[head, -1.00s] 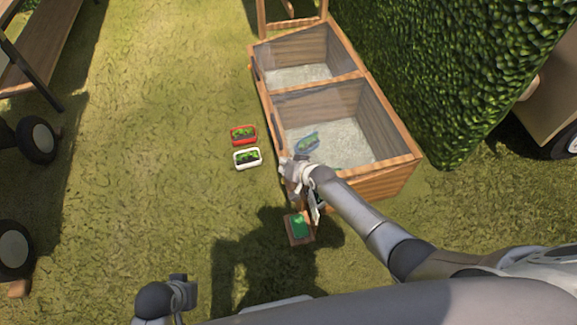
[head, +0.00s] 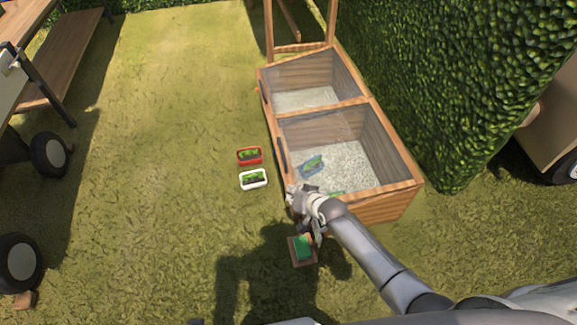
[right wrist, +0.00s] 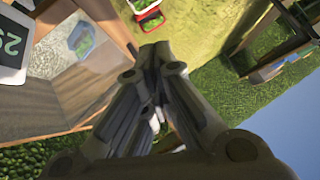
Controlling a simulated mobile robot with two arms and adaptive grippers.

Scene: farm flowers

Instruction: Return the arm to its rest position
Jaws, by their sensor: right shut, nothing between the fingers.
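My right gripper (head: 304,206) is shut and empty at the near left edge of the wooden planter box (head: 394,195) in the head view. In the right wrist view its fingers (right wrist: 158,62) are together with nothing between them. My right arm reaches in from the lower right. My left gripper does not show.
A blue tray of plants (head: 311,166) lies in the near compartment of the box. A red tray (head: 250,156) and a white tray (head: 254,179) sit on the grass to its left. A green item (head: 302,248) is below my gripper. A hedge (head: 460,80) borders the right.

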